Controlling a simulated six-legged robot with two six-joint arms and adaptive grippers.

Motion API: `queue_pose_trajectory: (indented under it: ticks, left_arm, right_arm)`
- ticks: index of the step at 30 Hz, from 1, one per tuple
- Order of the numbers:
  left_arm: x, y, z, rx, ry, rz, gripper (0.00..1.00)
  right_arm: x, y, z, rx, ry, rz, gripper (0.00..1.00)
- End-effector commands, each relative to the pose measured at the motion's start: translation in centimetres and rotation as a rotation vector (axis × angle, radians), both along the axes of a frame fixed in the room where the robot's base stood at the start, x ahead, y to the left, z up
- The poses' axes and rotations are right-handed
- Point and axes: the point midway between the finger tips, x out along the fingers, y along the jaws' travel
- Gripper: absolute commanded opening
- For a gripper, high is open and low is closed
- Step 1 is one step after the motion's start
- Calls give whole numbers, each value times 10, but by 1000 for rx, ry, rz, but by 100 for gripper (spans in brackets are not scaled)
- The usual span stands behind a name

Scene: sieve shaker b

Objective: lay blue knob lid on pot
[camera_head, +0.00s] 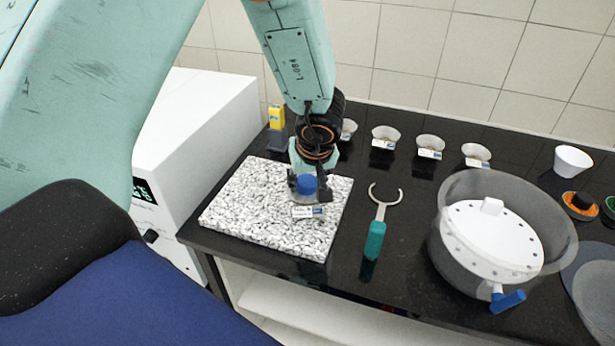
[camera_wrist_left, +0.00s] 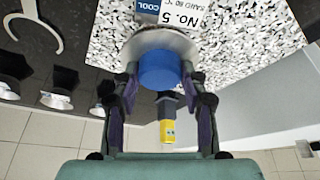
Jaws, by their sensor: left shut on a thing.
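My left gripper (camera_head: 307,182) points down over the speckled slab and is shut on the blue knob (camera_head: 307,184). In the left wrist view the gripper (camera_wrist_left: 160,88) has a finger on either side of the knob (camera_wrist_left: 160,70). The lid's pale grey disc (camera_wrist_left: 152,42) shows below the knob. A white and blue label (camera_head: 308,212), also in the left wrist view (camera_wrist_left: 180,14), shows beside the lid. I cannot clearly see a pot under the lid, or whether the lid touches anything. My right gripper is not in view.
The speckled slab (camera_head: 245,215) lies on the black bench. Small labelled bowls (camera_head: 430,143) stand along the back. A green-handled tool (camera_head: 376,238) lies right of the slab. A large grey drum (camera_head: 452,235) stands further right. A white machine (camera_head: 205,130) is at left.

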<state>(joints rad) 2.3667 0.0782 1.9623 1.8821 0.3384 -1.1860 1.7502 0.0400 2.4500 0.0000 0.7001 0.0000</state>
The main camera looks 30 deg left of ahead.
Motion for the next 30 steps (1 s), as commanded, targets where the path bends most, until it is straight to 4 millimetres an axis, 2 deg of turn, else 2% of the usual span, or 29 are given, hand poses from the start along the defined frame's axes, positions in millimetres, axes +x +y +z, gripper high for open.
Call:
queue_pose_trajectory:
  ticks: [30]
  left_arm:
    - [2,-1,-7,0,0,0,17]
  right_arm:
    - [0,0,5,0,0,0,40]
